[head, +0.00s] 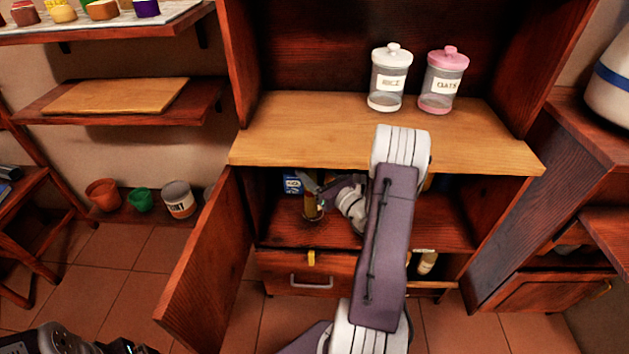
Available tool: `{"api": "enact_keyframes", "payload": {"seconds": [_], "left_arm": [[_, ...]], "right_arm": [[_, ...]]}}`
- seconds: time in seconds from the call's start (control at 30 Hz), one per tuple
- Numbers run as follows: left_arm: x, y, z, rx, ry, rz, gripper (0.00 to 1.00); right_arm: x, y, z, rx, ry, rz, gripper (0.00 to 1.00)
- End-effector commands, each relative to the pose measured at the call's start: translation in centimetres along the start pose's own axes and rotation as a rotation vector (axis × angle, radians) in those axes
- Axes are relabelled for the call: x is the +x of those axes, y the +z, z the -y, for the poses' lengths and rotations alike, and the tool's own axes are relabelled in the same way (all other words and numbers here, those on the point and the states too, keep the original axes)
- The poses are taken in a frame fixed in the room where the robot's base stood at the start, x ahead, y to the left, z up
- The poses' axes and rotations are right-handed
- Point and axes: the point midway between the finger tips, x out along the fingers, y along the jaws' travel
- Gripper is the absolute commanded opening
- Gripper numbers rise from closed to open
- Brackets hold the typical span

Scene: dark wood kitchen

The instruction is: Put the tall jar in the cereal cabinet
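A small tall jar (313,208), brownish and partly hidden, is upright inside the open cabinet (275,228), at the left of its lower compartment. My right arm reaches into this compartment from the front. My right gripper (311,187) is at the upper part of the jar. The fingers are small and dark here, so I cannot tell whether they are closed on it. My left gripper (125,346) is only partly in view at the bottom left edge, away from the cabinet, and its fingers are not clear.
The cabinet door (205,265) stands open at the left. A blue box (292,184) is in the compartment behind the jar. A white-lidded jar (389,80) and a pink-lidded jar (443,82) stand on the counter (300,130) above. A drawer (305,275) is below.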

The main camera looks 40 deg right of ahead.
Motion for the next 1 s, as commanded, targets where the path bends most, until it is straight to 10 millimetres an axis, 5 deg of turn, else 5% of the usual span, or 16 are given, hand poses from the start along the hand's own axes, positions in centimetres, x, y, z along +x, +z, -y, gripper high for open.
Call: {"api": "enact_keyframes", "payload": {"seconds": [0.2, 0.6, 0.63, 0.7, 1.0], "left_arm": [[2.3, 0.2, 0.1, 0.0, 0.0, 0.0, 0.94], [2.5, 0.3, 0.1, 0.0, 0.0, 0.0, 0.94], [2.5, 0.3, 0.1, 0.0, 0.0, 0.0, 0.94], [2.4, 0.2, 0.1, 0.0, 0.0, 0.0, 0.94], [2.3, 0.2, 0.1, 0.0, 0.0, 0.0, 0.94]], "right_arm": [[-0.1, -3.4, 0.1, -0.001, 0.0, 0.0, 0.0], [-0.1, -3.8, 0.1, -0.001, 0.0, 0.001, 0.0], [-0.1, -3.9, 0.0, -0.001, 0.0, -0.001, 0.65], [-0.1, -3.8, 0.0, -0.001, 0.0, -0.001, 0.84], [-0.1, -3.7, 0.0, -0.001, 0.0, -0.001, 0.84]]}}
